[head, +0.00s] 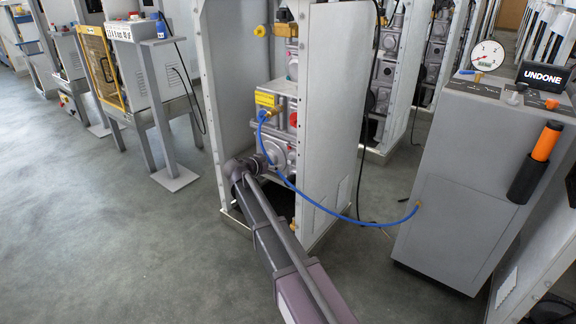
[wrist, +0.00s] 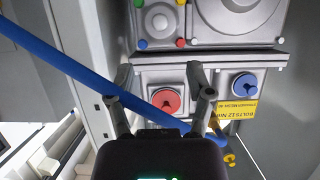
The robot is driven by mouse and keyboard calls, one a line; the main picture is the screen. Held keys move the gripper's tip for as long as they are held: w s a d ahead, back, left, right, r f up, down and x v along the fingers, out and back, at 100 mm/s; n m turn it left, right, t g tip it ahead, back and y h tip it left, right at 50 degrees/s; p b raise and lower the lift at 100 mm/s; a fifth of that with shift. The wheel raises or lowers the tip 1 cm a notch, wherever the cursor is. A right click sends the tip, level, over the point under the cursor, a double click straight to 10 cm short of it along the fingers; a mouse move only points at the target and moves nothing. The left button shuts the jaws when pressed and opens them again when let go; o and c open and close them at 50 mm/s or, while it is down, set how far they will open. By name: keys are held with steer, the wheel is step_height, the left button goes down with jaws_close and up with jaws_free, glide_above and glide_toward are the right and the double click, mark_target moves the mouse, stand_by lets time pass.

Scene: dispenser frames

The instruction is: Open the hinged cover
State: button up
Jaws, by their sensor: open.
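No part stands out clearly as a hinged cover. My gripper (wrist: 161,76) is open and empty in the wrist view, its two fingers apart on either side of a red round cap (wrist: 166,100) on a pale square plate. Whether the fingers touch anything there I cannot tell. A blue cap (wrist: 245,85) sits to the right, above a yellow label (wrist: 237,109). In the head view my gripper end reaches into the open dispenser frame (head: 328,110), in front of the grey meter body (head: 272,152); its fingertips are hard to make out.
A blue hose (head: 345,217) runs from the frame to a grey console (head: 450,190) on the right; it also crosses the wrist view (wrist: 70,68) diagonally. Floor to the left is clear.

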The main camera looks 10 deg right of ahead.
mark_target(289, 162)
steer(key=b+x, duration=0.3)
steer(key=x, duration=0.7)
steer(key=shift+f+b, duration=0.1)
steer(key=shift+b, duration=0.2)
jaws_close()
